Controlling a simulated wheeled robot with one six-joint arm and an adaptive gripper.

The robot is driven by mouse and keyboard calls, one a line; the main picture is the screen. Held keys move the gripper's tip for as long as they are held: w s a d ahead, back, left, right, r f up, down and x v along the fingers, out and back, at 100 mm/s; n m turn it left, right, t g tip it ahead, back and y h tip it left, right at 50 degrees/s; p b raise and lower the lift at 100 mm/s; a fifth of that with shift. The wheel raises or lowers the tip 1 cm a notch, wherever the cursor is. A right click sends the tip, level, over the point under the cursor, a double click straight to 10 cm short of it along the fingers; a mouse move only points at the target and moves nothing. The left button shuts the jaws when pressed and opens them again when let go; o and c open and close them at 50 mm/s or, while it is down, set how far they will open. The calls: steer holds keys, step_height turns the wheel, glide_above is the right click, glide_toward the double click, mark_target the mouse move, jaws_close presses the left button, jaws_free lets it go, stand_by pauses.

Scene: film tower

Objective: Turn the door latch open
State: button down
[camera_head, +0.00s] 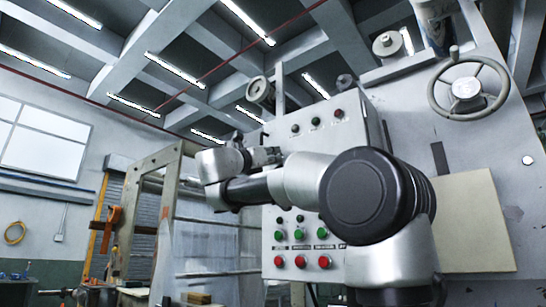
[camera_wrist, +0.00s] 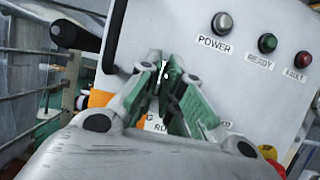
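My gripper shows in the wrist view (camera_wrist: 165,75) with two green-padded fingers whose tips come close together in front of a light grey control box (camera_wrist: 270,85). A small dark and white piece shows between the fingertips. I cannot tell whether it is the door latch or whether the fingers grip it. A black bar-shaped handle (camera_wrist: 76,36) sticks out at the box's left edge, apart from the fingers; it may be the latch. In the head view my gripper (camera_head: 268,155) is in front of the box (camera_head: 358,115), and my arm hides much of the box front.
The box carries POWER, READY and FAULT lamps (camera_wrist: 222,22) above, and green (camera_head: 300,235) and red buttons (camera_head: 300,262) below. A handwheel (camera_head: 482,68) is at the upper right. A metal frame (camera_head: 168,215) stands to the left of the box.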

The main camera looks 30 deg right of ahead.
steer(key=shift+m+g, duration=0.3)
steer(key=m+g, duration=0.2)
steer(key=m, duration=0.2)
steer(key=m+g, duration=0.1)
steer(key=m, duration=0.2)
steer(key=shift+w+m+g+h, duration=0.15)
steer(key=shift+m+g+h, duration=0.15)
steer(key=shift+m+g, duration=0.1)
steer(key=m+g, duration=0.1)
steer(key=m, duration=0.2)
steer(key=m+g+y, duration=0.1)
steer(key=m+g, duration=0.1)
steer(key=m, duration=0.2)
steer(key=shift+w+r+m+g+y, duration=0.1)
steer(key=shift+m+g+y, duration=0.45)
steer(key=shift+m, duration=1.2)
steer(key=shift+r+m+g+y, duration=0.15)
steer(key=shift+m+y, duration=0.7)
steer(key=shift+m, duration=0.9)
steer(key=shift+f, duration=0.1)
steer(key=c, duration=1.6)
jaws_free()
